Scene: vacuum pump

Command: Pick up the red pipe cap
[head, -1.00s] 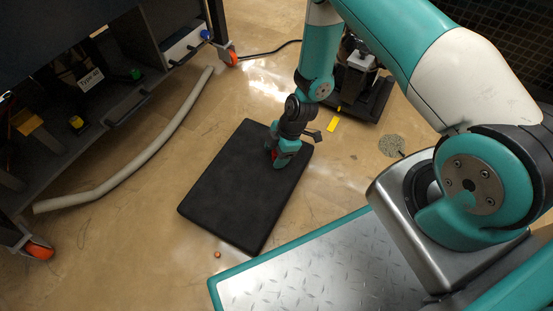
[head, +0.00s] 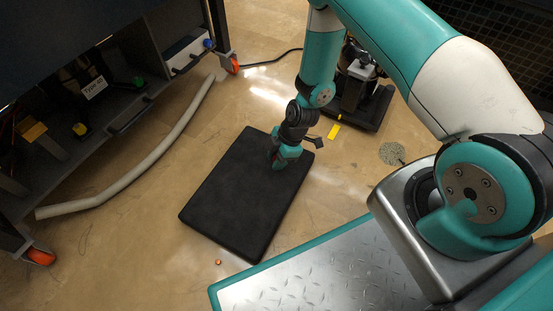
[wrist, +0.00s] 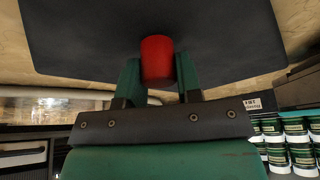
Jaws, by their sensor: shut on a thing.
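The red pipe cap (wrist: 157,60) is a short red cylinder between the two green fingers of my gripper (wrist: 158,80) in the wrist view. The fingers are shut on it from both sides. In the head view my gripper (head: 278,160) points down over the upper right part of the black mat (head: 235,205). The cap is mostly hidden there by the fingers. I cannot tell whether the cap touches the mat.
A long pale hose (head: 150,160) lies on the floor at the left, beside a dark wheeled cart (head: 150,105). A dark-based machine (head: 365,105) stands behind my arm. A small orange piece (head: 218,262) lies in front of the mat. Several green-and-white cans (wrist: 295,140) show in the wrist view.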

